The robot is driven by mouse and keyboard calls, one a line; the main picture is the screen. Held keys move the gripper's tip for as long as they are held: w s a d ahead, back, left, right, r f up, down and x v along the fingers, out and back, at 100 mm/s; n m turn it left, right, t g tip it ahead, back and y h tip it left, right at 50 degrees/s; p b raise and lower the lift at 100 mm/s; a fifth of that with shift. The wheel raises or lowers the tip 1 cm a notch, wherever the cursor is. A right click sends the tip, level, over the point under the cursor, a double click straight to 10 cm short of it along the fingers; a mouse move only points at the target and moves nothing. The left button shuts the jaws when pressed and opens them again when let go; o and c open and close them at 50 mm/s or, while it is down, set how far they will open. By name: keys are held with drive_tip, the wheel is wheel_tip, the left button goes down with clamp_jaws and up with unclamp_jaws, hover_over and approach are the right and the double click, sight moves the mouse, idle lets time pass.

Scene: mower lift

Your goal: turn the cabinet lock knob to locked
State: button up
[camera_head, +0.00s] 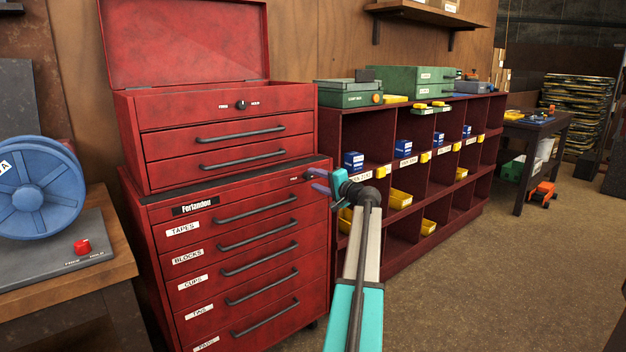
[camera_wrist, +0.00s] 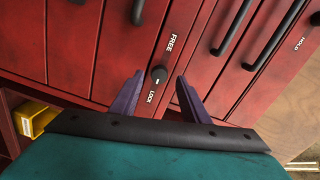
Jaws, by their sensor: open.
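The lock knob (camera_wrist: 158,74) is small, dark and round on the red cabinet (camera_head: 240,255). In the wrist view it sits between the words FREE and LOCK, with a small pale mark on its LOCK side. I cannot tell for sure which setting it points to. In the head view the knob (camera_head: 309,176) is at the cabinet's upper right, partly hidden by my gripper (camera_head: 317,180). My gripper (camera_wrist: 160,76) is open, its purple fingers on either side of the knob in the wrist view. No contact is clear.
Black drawer handles (camera_wrist: 226,28) stand out beside the knob. An upper red chest (camera_head: 225,140) with a raised lid has its own knob (camera_head: 240,105). Red shelves (camera_head: 400,255) with bins stand to the right. A blue reel (camera_head: 38,190) is at left. Floor is clear at lower right.

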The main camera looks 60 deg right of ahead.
drive_tip(key=p+v, duration=0.1)
drive_tip(key=v, duration=1)
drive_tip(key=shift+s+a, duration=0.1)
